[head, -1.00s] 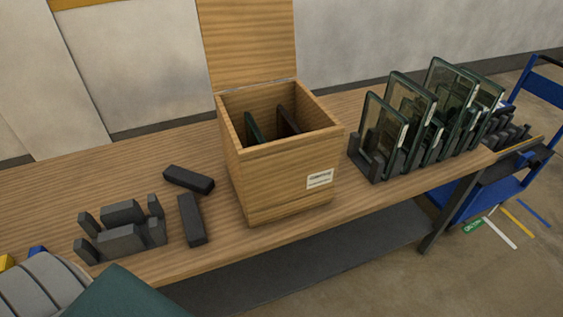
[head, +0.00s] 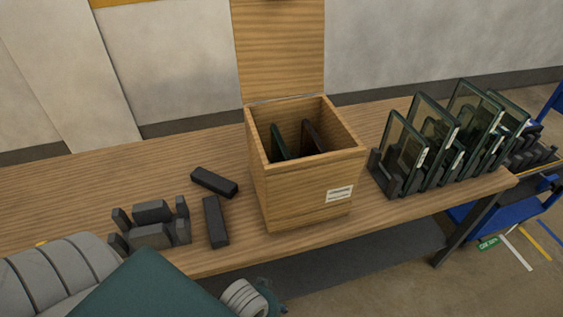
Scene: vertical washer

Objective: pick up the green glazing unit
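Inside the open wooden box (head: 305,190) in the middle of the table, a thin dark green panel (head: 279,143) stands on edge at the left. The lower parts of both are hidden by the box's front wall. Several glass panes with dark green edges (head: 402,150) stand upright in a black slotted rack (head: 388,182) at the right. I cannot tell which of these is the green glazing unit. Neither gripper shows.
An empty dark grey slotted holder (head: 152,236) and two dark bars, one behind (head: 214,182) and one in front (head: 215,222), lie left of the box. The box's lid (head: 282,50) stands open at the back. A blue cart (head: 490,225) is beyond the table's right end.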

